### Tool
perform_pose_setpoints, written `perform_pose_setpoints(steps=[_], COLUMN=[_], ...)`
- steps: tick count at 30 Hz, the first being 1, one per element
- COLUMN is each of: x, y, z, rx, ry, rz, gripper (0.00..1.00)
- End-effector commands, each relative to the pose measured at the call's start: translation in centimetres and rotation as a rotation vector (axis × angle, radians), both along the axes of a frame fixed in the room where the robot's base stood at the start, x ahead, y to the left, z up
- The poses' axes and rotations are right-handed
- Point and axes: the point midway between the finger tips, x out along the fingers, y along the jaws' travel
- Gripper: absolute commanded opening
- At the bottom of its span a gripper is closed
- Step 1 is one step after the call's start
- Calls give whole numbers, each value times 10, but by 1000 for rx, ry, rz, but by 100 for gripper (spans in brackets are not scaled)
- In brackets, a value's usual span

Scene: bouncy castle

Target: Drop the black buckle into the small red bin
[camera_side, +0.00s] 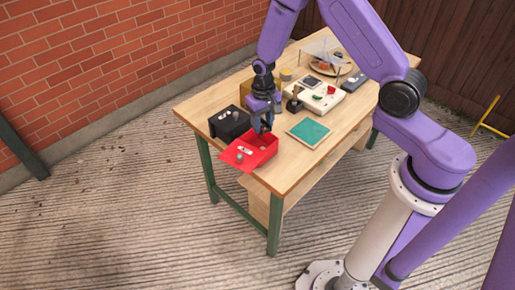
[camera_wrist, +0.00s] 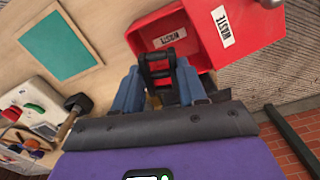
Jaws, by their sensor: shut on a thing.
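The small red bin (camera_side: 266,143) stands at the table's near left corner, its red lid swung open toward the table edge. In the wrist view the bin (camera_wrist: 178,22) shows white labels reading WASTE on its wall and lid. My gripper (camera_side: 263,127) points down at the bin in the side view. In the wrist view its blue fingers (camera_wrist: 158,82) are shut on the black buckle (camera_wrist: 157,58), which shows between the tips in front of the bin's opening. The buckle is too small to make out in the side view. How high it is over the bin I cannot tell.
A black box (camera_side: 229,123) stands close left of the bin. A teal square mat (camera_side: 310,132) lies to its right. A mallet (camera_wrist: 78,103) and a pale device (camera_side: 318,96) stand behind. A tray with a clear cover (camera_side: 325,62) is at the back.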

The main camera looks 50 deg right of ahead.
Motion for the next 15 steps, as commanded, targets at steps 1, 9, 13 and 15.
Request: perform_pose_setpoints(steps=[1, 9, 13, 15], x=[-1, 0, 0, 0], y=[0, 0, 0, 0], z=[-6, -28, -32, -32], rx=[-1, 0, 0, 1], ry=[2, 1, -1, -2], rz=[0, 0, 0, 0], gripper=[13, 13, 13, 13])
